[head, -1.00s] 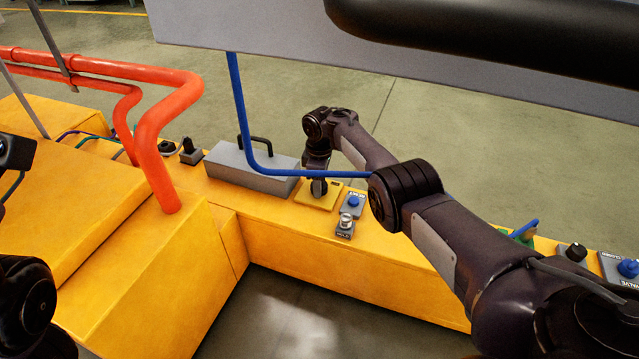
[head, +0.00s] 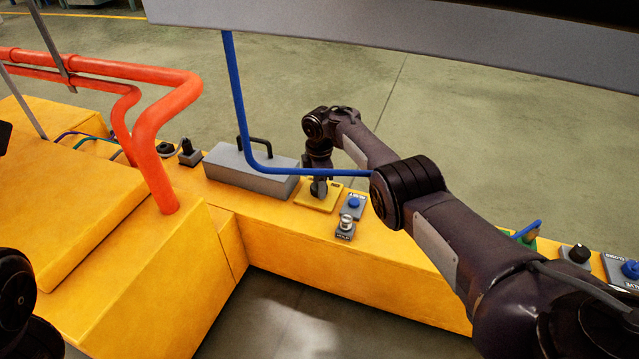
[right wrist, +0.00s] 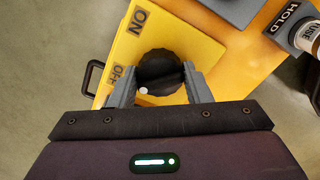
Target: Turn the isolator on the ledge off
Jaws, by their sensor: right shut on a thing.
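The isolator is a yellow plate (head: 309,196) on the yellow ledge, with a round black knob. In the right wrist view the knob (right wrist: 160,66) stands on the plate (right wrist: 196,42), with an ON label at upper left and an OFF label at left. A white dot shows at the knob's lower left edge, on the OFF label's side. My right gripper (right wrist: 170,84) is shut on the knob, one finger on each side. It also shows from above in the head view (head: 319,187). My left gripper is out of view; only dark parts of that arm show at the left edge.
A grey box (head: 250,173) with a black handle stands left of the isolator. Orange rails (head: 150,120) rise at left.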

